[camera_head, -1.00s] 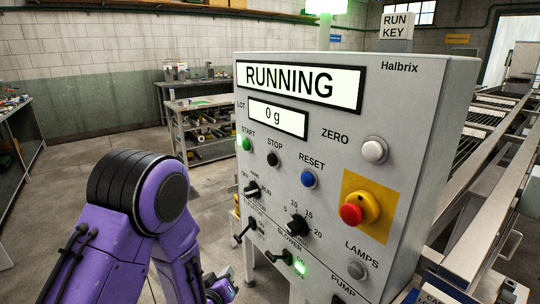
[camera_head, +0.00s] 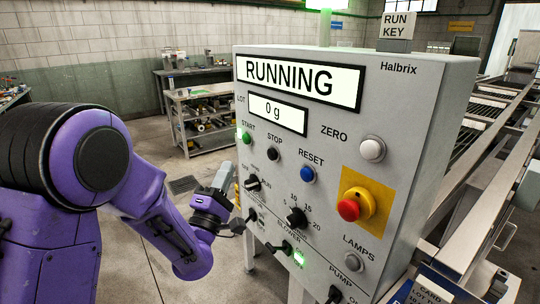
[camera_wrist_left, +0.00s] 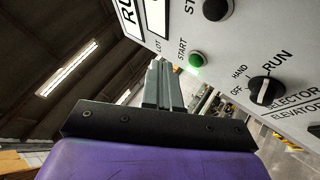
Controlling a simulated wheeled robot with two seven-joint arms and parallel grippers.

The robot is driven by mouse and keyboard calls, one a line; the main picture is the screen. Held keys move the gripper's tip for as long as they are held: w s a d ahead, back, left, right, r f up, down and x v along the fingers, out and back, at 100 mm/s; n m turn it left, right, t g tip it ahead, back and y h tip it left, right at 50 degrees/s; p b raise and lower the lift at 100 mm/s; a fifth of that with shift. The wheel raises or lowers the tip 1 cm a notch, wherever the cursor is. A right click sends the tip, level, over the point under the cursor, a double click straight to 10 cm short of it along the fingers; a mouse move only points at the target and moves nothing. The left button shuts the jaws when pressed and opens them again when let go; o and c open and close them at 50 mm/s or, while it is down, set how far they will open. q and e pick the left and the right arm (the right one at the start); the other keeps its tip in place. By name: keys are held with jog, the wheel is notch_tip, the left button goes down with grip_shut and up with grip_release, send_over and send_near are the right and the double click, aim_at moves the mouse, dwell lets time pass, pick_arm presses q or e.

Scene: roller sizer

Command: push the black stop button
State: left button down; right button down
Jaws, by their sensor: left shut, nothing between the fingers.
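The black stop button (camera_head: 272,154) sits under the STOP label on the grey control panel (camera_head: 412,110), right of the lit green start button (camera_head: 247,138). My right gripper is not in view.
The panel display (camera_head: 300,78) reads RUNNING. Close by are the blue reset button (camera_head: 307,174), the selector knob (camera_head: 253,184) and a red emergency knob (camera_head: 349,210) on yellow. Small levers stick out below. Open floor lies left of the panel.

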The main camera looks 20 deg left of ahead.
aim_at(272, 154)
pick_arm(q)
jog(key=shift+w, duration=0.1)
jog(key=w+d+p, duration=0.2)
jog(key=w+d, duration=0.2)
jog(key=w, duration=0.3)
jog(key=shift+w+d, duration=0.2)
jog(key=shift+w, duration=0.05)
jog(key=shift+w+d, duration=0.1)
dwell(1.8)
jog(key=shift+w+d, duration=0.1)
jog(key=shift+w, duration=0.15)
jog(key=shift+w+d, duration=0.25)
jog(key=shift+w, duration=0.15)
dwell(0.8)
dwell(0.3)
jog(key=shift+s+a+b, duration=0.35)
jog(key=shift+s+a, duration=0.05)
jog(key=shift+s, duration=0.35)
